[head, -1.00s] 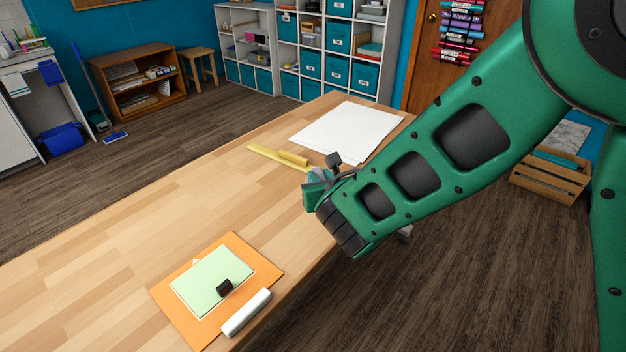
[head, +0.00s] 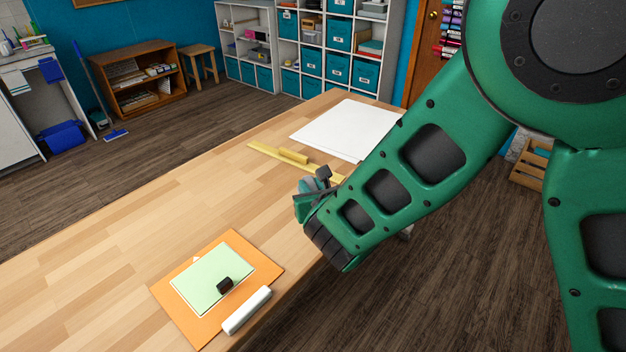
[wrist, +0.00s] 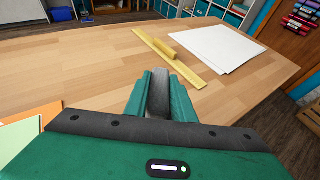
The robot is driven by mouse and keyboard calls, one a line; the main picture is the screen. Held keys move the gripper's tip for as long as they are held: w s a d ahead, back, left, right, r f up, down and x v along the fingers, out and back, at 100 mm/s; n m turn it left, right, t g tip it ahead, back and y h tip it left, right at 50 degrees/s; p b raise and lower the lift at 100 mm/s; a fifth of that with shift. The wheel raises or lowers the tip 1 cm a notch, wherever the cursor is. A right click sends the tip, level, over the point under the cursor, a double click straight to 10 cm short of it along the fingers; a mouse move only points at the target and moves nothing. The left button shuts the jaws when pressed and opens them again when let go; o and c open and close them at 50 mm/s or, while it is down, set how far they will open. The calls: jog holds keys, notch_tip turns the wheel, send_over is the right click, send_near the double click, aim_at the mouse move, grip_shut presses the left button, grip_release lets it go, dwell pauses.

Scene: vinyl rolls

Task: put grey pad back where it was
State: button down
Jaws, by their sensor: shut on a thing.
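My gripper (wrist: 158,100) is shut on the grey pad (wrist: 158,92), which stands between the two green fingers in the wrist view. In the head view my gripper (head: 310,192) is above the table's right side, and the grey pad (head: 323,172) shows as a small dark piece at its tip. An orange sheet (head: 180,315) lies at the table's near end with a light green sheet (head: 205,275) on it. A small dark block (head: 224,285) sits on the green sheet. A white roll (head: 247,311) lies along the orange sheet's right edge.
White sheets (head: 345,128) lie at the table's far end. The wooden table (head: 110,250) is bare on the left and in the middle.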

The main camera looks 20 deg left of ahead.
jog(key=shift+f, duration=2.1)
jog(key=shift+f, duration=0.15)
jog(key=shift+s+f, duration=0.1)
jog(key=shift+f, duration=0.25)
jog(key=shift+f, duration=0.7)
jog(key=shift+f, duration=0.2)
jog(key=shift+f, duration=0.45)
jog(key=shift+f, duration=0.15)
